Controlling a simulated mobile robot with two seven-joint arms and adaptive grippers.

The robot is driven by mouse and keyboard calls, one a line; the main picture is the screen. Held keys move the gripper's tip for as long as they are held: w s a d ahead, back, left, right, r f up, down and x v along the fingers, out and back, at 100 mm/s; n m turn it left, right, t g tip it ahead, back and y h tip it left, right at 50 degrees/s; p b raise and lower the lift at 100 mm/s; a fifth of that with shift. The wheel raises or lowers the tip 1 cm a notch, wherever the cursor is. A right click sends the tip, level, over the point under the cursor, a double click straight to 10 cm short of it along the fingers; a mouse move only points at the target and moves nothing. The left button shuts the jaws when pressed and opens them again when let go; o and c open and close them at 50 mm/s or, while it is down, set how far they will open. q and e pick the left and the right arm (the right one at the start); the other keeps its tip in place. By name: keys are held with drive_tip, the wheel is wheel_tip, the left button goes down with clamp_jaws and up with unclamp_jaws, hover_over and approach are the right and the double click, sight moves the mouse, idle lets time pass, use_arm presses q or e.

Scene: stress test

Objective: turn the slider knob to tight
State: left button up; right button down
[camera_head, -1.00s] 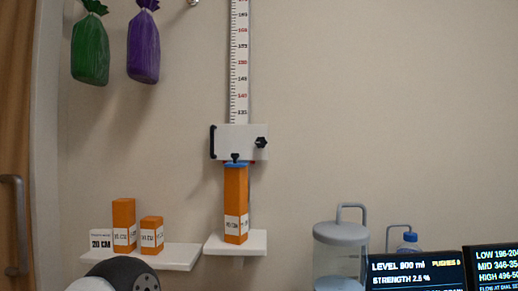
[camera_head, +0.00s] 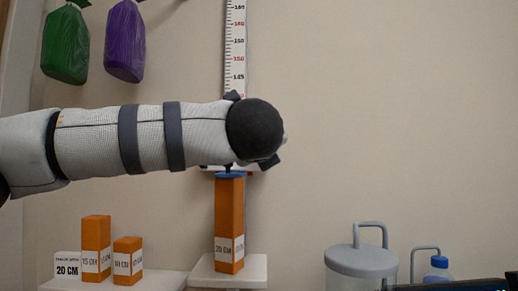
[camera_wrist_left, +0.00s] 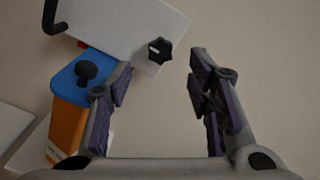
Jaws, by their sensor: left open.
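The slider knob (camera_wrist_left: 159,50) is a black star-shaped knob with a white mark, on the right edge of the white slider plate (camera_wrist_left: 115,22) in the left wrist view. My left gripper (camera_wrist_left: 160,72) is open there, its fingers on either side of the knob in the picture and empty between them. I cannot tell how far the knob is from the fingertips. In the head view my left arm hides the knob and most of the slider. The orange block with a blue cap (camera_head: 229,222) stands on a shelf below; its cap (camera_wrist_left: 82,76) is beside the left finger in the wrist view.
The ruler (camera_head: 235,45) rises up the wall above my arm. Orange blocks (camera_head: 96,248) and a 20 cm sign (camera_head: 67,266) stand on the left shelf. Green (camera_head: 66,45) and purple (camera_head: 125,42) bags hang upper left. A lidded jar (camera_head: 361,262) is lower right. The right wall is clear.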

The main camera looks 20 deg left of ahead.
use_arm(q)
drive_tip(key=x, duration=0.5)
drive_tip(key=shift+w+p, duration=0.3)
drive_tip(key=shift+w, duration=0.1)
clamp_jaws()
use_arm(e)
drive_tip(key=shift+w+r, duration=0.5)
drive_tip(key=shift+r, duration=0.05)
drive_tip(key=shift+w+r+t, duration=0.1)
drive_tip(key=shift+t, duration=0.2)
